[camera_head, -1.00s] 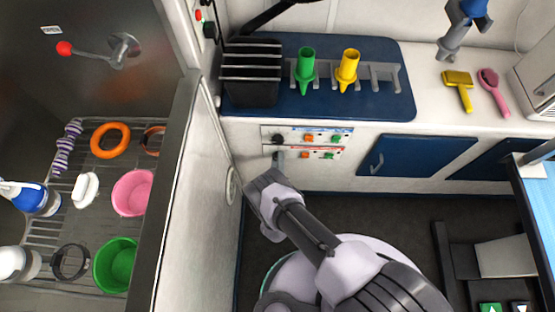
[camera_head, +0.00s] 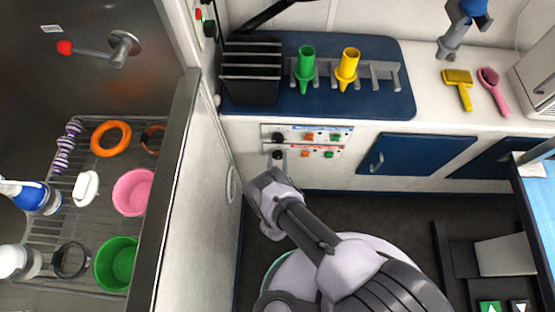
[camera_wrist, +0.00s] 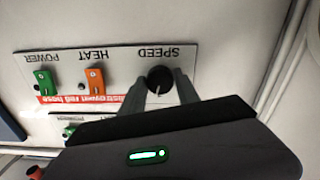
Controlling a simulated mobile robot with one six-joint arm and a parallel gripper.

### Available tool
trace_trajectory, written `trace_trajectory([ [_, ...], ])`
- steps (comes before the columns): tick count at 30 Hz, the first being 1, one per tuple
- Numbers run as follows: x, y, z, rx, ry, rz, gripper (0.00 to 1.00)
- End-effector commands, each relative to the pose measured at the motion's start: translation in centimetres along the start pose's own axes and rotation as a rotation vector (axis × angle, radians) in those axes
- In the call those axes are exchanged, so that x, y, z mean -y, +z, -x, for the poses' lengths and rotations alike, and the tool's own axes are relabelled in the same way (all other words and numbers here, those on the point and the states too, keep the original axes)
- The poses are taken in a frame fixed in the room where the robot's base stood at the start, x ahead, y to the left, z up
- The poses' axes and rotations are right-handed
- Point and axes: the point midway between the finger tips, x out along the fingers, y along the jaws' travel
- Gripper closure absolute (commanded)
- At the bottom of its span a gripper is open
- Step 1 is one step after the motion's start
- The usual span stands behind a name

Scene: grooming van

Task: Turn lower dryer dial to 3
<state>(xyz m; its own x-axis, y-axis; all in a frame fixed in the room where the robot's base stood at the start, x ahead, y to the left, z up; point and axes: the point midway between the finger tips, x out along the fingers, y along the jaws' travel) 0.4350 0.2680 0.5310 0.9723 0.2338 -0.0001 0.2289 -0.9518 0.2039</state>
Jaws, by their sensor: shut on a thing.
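The lower dryer panel (camera_head: 325,153) has a red strip and sits on the white cabinet front below the blue-strip panel. Its black dial (camera_head: 278,154) is at the panel's left end. In the wrist view the round black dial (camera_wrist: 159,77) lies by the upside-down word SPEED, with a light pointer line on its face. My gripper (camera_wrist: 161,87) has one finger on each side of the dial and is shut on it. In the head view my gripper (camera_head: 277,162) reaches the dial from below. The numbers around the dial cannot be read.
The upper panel's black dial (camera_head: 278,137) is just above. Orange switches (camera_wrist: 95,82) and green switches (camera_wrist: 44,81) sit beside the held dial. A white wall (camera_head: 205,190) stands close on the left. A blue cabinet door (camera_head: 415,155) is to the right.

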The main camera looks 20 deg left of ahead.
Motion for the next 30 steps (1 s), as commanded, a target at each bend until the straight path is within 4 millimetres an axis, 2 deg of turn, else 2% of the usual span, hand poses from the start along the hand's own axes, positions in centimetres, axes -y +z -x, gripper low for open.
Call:
trace_trajectory([
  [18, 0.07, -0.29, -0.24, -0.006, 0.0, -0.54, 1.0],
  [30, 0.08, -0.29, -0.24, -0.007, 0.0, -0.717, 1.0],
])
